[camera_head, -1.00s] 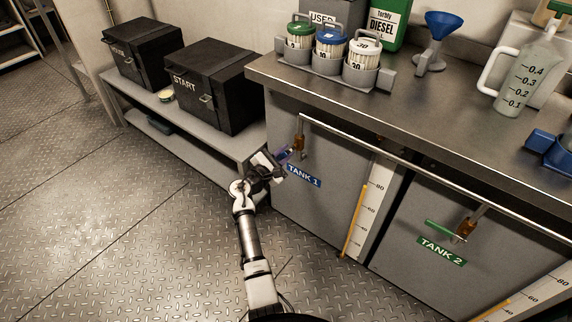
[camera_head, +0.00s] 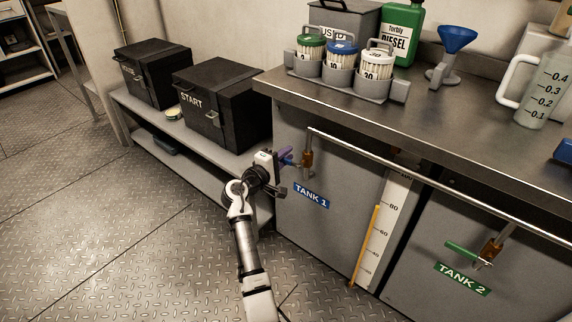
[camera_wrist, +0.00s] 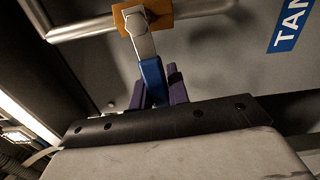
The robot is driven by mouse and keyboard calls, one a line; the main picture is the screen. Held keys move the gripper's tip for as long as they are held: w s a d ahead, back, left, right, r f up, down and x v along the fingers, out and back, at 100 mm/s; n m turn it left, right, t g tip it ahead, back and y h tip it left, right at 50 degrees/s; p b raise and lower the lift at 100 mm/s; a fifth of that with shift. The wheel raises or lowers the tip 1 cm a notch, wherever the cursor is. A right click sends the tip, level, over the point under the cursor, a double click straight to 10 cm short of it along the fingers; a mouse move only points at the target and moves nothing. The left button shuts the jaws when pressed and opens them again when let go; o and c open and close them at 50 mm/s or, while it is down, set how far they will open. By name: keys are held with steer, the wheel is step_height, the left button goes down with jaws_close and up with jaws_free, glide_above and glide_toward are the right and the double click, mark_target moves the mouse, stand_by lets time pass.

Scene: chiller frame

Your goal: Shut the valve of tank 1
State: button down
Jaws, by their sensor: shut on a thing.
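The tank 1 valve has a brass body (camera_head: 307,159) on the pipe above the blue TANK 1 label (camera_head: 311,196). Its blue lever handle (camera_wrist: 152,79) points from the brass body (camera_wrist: 140,14) toward my gripper in the wrist view. My gripper (camera_head: 287,158) is at the valve, left of the brass body, with its purple fingers (camera_wrist: 178,92) on both sides of the blue handle. It is shut on the handle. In the head view the handle is mostly hidden by the fingers. The label (camera_wrist: 291,27) also shows at the wrist view's upper right.
A steel rail (camera_head: 420,179) runs along the cabinet front below the counter edge. Tank 2's green-handled valve (camera_head: 468,251) is at the right. Black boxes (camera_head: 222,103) stand on a low shelf at the left. The floor (camera_head: 110,235) at the left is clear.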

steer(key=shift+r+m+b, duration=0.4)
steer(key=shift+r+m, duration=0.05)
steer(key=shift+m, duration=0.35)
steer(key=shift+r, duration=0.2)
steer(key=c, duration=1.3)
jaws_free()
steer(key=shift+c, duration=0.2)
steer(key=shift+s+f, duration=0.1)
steer(key=shift+f, duration=0.05)
